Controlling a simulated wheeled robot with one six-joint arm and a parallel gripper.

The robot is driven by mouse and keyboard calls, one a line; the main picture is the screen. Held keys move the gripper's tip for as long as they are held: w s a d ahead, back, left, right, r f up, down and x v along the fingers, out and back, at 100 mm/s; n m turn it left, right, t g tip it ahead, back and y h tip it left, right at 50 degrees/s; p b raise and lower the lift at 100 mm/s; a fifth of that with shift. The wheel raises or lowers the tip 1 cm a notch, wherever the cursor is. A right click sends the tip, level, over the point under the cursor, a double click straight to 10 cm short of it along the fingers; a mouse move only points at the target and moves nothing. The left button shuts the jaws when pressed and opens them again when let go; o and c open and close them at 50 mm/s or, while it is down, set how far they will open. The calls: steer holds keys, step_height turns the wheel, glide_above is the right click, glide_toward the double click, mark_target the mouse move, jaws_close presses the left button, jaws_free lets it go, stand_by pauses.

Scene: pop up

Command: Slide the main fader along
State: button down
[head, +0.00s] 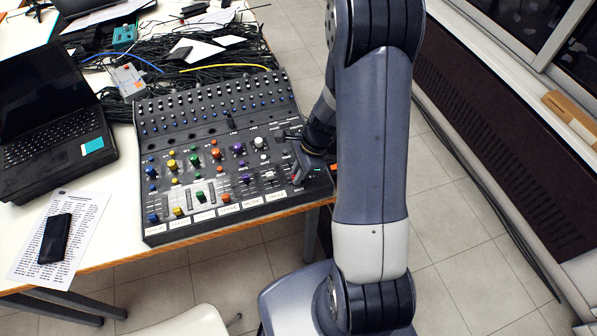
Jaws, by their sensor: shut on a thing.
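A dark mixing console (215,128) lies near the right end of the white table, with rows of small knobs and a lower band of coloured knobs and faders. My gripper (297,178) is down at the console's lower right corner, by the main fader. It is shut on the fader's cap, which is mostly hidden between the fingers; a little red shows there. Labelled faders (203,217) run along the front edge to the left.
A laptop (50,125) stands left of the console. A phone (55,238) lies on a printed sheet (75,213) at the front left. Tangled black cables (180,50) and papers lie behind the console. A white chair (188,322) stands below the table's front edge.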

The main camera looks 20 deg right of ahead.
mark_target(290, 172)
steer(key=shift+w+p, duration=0.5)
steer(key=shift+w, duration=1.75)
steer(key=c, duration=1.4)
jaws_free()
steer(key=shift+r, duration=0.1)
steer(key=v, duration=1)
steer(key=shift+d+r+b, duration=0.2)
steer(key=shift+r+b, duration=0.1)
steer(key=shift+b, duration=0.05)
steer(key=shift+f, duration=0.1)
steer(key=x, duration=1.1)
steer(key=shift+s+p, duration=0.15)
steer(key=shift+p, duration=0.15)
steer(key=shift+s, duration=0.45)
